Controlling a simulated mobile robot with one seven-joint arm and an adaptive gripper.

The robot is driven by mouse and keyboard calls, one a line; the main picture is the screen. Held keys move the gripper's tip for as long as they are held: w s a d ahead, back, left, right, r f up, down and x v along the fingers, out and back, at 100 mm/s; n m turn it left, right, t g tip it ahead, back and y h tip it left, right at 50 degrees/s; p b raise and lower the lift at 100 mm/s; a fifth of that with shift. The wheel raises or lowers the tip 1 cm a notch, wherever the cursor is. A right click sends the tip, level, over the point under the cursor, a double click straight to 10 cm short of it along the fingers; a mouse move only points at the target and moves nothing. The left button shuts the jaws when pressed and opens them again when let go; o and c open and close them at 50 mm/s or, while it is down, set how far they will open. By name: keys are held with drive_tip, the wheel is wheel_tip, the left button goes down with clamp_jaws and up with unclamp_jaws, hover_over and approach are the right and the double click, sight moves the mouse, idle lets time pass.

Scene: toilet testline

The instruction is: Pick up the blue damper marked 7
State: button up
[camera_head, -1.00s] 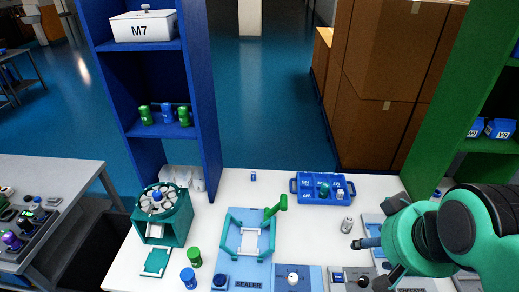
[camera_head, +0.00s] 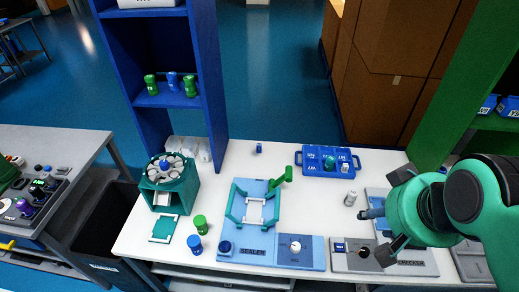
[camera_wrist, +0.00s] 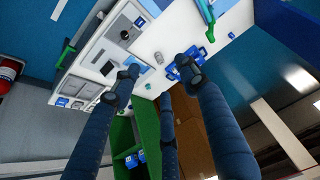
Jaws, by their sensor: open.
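Several blue damper-like pieces show in the head view, but I cannot read a 7 on any. One blue piece (camera_head: 172,81) stands on the blue shelf between two green ones. A blue cylinder (camera_head: 195,244) stands at the table's front left, beside a green one (camera_head: 201,225). Another blue piece (camera_head: 225,247) sits on the sealer plate's corner. A small blue piece (camera_head: 259,148) stands at the back of the table. My gripper (camera_head: 379,233) is open above the table's right side, near the checker. Its spread fingers show in the wrist view (camera_wrist: 162,82) with nothing between them.
A blue tray (camera_head: 304,169) with several pieces lies at the back of the table. A teal holder (camera_head: 184,193) stands at the left. The sealer (camera_head: 262,240) is mid-table. A green shelf post (camera_head: 450,100) rises at the right, near my arm.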

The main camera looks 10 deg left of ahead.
drive_tip(key=w+a+r+p, duration=0.1)
drive_tip(key=w+a+r, duration=0.15)
drive_tip(key=w, duration=0.75)
drive_tip(key=w+a+r+p, duration=0.1)
drive_tip(key=w+r, duration=0.2)
drive_tip(key=w, duration=0.7)
drive_tip(key=w+a+f+p, duration=0.1)
drive_tip(key=w+a+f, duration=0.25)
drive_tip(key=w, duration=0.65)
drive_tip(key=w+a+f+p, duration=0.15)
drive_tip(key=w+a, duration=0.25)
drive_tip(key=w, duration=0.5)
drive_tip(key=w+a+f+p, duration=0.1)
drive_tip(key=w+a+f, duration=0.4)
drive_tip(key=w+f, duration=0.25)
drive_tip(key=w+a+f+p, duration=0.1)
drive_tip(key=w+a+f, duration=0.45)
drive_tip(key=w, duration=0.25)
drive_tip(key=w+a+f, duration=0.4)
drive_tip(key=a+f, duration=0.1)
drive_tip(key=f, duration=0.5)
drive_tip(key=w+a+f+g+p, duration=0.1)
drive_tip(key=w+a+f, duration=0.3)
drive_tip(key=f, duration=0.6)
drive_tip(key=shift+w+a+n, duration=0.3)
drive_tip(key=shift+w+a, duration=0.05)
drive_tip(key=shift+a, duration=0.3)
drive_tip(key=shift+f, duration=0.25)
